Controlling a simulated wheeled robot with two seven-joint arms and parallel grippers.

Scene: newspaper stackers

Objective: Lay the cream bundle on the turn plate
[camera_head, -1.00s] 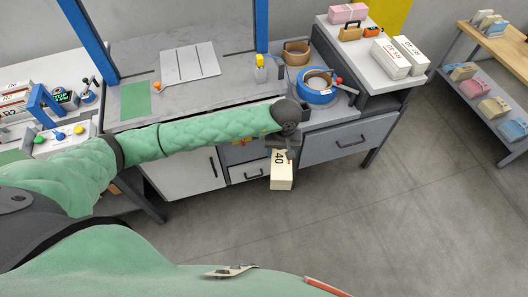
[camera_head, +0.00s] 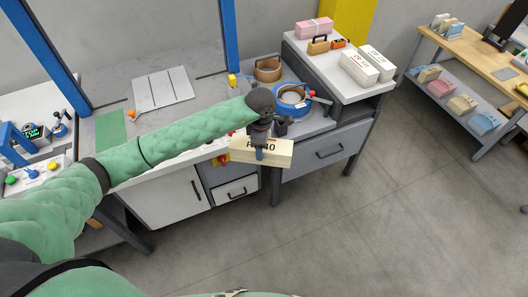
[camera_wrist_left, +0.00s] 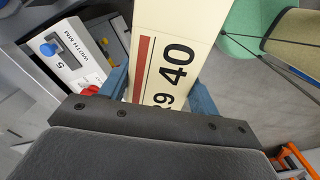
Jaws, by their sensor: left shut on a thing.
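The cream bundle (camera_head: 279,152), a long block with black print ending in 40, hangs level in front of the bench edge, above the floor and drawers. My left gripper (camera_head: 259,151) is shut on it from above. In the left wrist view the bundle (camera_wrist_left: 180,25) lies between the two blue fingers of the gripper (camera_wrist_left: 160,92), with a red stripe beside its print. A pale square plate with dark lines (camera_head: 163,88), which looks like the turn plate, lies bare on the bench, left of and behind the bundle. My right gripper is out of view.
Blue posts (camera_head: 230,36) stand at both sides of the plate. A green mat (camera_head: 111,130) lies left of it. A blue tape roll (camera_head: 292,97) and a brown ring (camera_head: 268,69) sit to its right. White bundles (camera_head: 359,69) lie on the right cabinet.

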